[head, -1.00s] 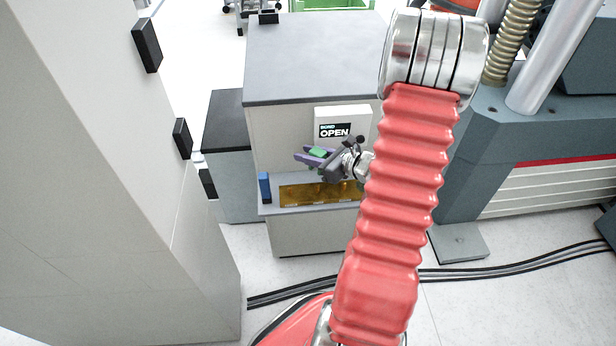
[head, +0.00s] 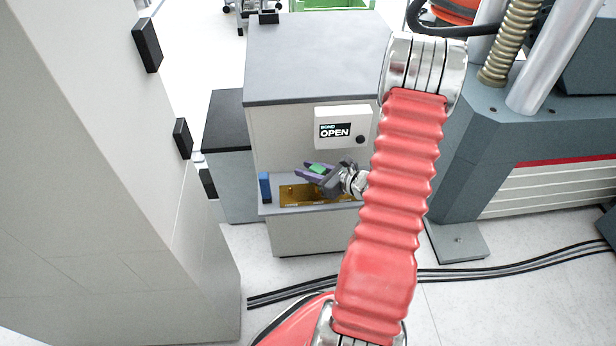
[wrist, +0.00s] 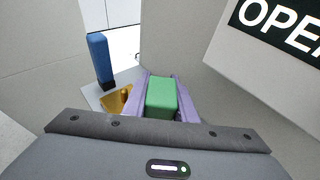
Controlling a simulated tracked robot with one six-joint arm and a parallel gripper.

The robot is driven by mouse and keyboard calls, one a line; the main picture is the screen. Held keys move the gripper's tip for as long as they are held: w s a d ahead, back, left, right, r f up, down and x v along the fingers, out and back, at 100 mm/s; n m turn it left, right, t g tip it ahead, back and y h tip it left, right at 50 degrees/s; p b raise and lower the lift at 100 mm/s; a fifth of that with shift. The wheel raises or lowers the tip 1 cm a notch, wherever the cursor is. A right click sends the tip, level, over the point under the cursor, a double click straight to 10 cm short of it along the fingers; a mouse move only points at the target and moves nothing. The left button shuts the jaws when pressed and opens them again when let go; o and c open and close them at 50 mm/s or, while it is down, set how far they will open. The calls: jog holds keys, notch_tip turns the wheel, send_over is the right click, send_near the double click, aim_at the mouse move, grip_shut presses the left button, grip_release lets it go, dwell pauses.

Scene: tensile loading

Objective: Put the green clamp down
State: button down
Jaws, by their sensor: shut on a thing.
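The green clamp (wrist: 161,97) is a green block held between the two purple fingers of my gripper (wrist: 160,92) in the wrist view. In the head view, my gripper (head: 312,170) is shut on the green clamp (head: 319,168), above the amber tray (head: 305,195) in the cabinet's recess. The amber tray also shows in the wrist view (wrist: 115,98), to the left of and below the fingers. The clamp's underside is hidden, and I cannot tell its exact height above the tray.
A blue block (head: 265,187) stands at the left end of the ledge. A white box with an OPEN display (head: 343,127) is on the cabinet (head: 318,60) just behind my gripper. A large grey machine (head: 500,130) stands at the right.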

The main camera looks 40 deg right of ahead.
jog(key=shift+f, duration=1.6)
jog(key=c, duration=1.5)
grip_release()
jog(key=shift+f, duration=0.1)
jog(key=shift+o, duration=0.2)
jog(key=v, duration=1.2)
